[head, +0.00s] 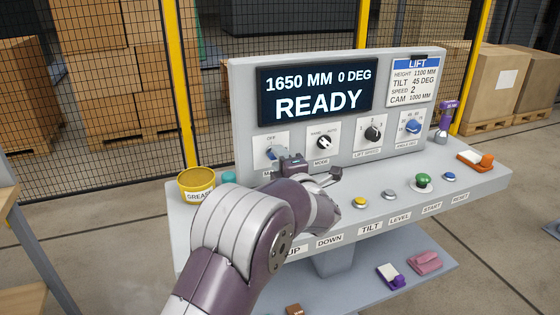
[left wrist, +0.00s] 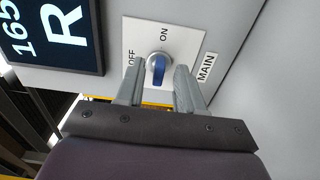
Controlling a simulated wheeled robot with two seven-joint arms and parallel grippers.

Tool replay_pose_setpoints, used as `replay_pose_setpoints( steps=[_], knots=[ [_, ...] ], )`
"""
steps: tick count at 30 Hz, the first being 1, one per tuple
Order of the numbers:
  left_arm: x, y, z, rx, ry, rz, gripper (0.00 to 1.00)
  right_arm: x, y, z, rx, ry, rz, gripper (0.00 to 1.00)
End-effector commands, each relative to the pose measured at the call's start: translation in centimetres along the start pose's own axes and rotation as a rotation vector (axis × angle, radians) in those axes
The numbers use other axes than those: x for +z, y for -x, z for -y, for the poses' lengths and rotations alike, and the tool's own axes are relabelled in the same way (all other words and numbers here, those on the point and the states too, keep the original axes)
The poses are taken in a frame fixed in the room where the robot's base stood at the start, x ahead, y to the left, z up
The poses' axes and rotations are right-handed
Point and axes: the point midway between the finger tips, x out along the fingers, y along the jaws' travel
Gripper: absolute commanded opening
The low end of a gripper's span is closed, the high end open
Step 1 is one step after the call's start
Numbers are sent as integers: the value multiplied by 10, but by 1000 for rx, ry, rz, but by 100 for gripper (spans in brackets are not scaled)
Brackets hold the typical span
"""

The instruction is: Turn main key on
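The main key (head: 275,153) is a blue-handled rotary switch on a white plate at the left end of the console's upright panel. In the left wrist view the main key (left wrist: 158,68) shows its blue handle, with OFF and ON printed on the plate and a MAIN label beside it. My left gripper (left wrist: 159,82) is open, its two grey fingers on either side of the handle with a visible gap on each side. In the head view my left gripper (head: 290,160) is close to the panel and partly hides the switch and its label. My right gripper is not in view.
The display (head: 316,93) reads READY, 1650 MM, 0 DEG. Other knobs (head: 373,133) line the panel to the right. A green START button (head: 422,181) and smaller buttons sit on the desk. A yellow grease tub (head: 197,184) stands at the desk's left end.

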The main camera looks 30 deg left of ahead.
Motion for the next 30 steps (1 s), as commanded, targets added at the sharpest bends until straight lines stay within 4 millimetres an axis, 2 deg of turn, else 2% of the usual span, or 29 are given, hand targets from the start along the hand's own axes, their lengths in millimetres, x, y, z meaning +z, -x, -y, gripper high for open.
replay_pose_setpoints(
  steps=[5, 8, 11, 18, 21, 25, 30],
  knots=[
    [0, 0, 0, 1, 1, 0, 37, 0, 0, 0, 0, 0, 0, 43],
    [1, 8, 0, 1, 1, 2, 37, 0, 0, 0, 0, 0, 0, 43],
    [1, 30, -1, 2, 2, 4, 37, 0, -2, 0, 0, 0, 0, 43],
    [1, 95, 0, 1, 1, 5, 37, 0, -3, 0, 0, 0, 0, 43],
    [1, 113, 0, 1, 1, 4, 37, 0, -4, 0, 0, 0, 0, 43],
    [0, 125, 0, 1, 0, 1, 37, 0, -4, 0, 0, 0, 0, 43],
    [0, 127, 0, 0, 0, 0, 37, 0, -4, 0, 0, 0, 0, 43]
  ],
)
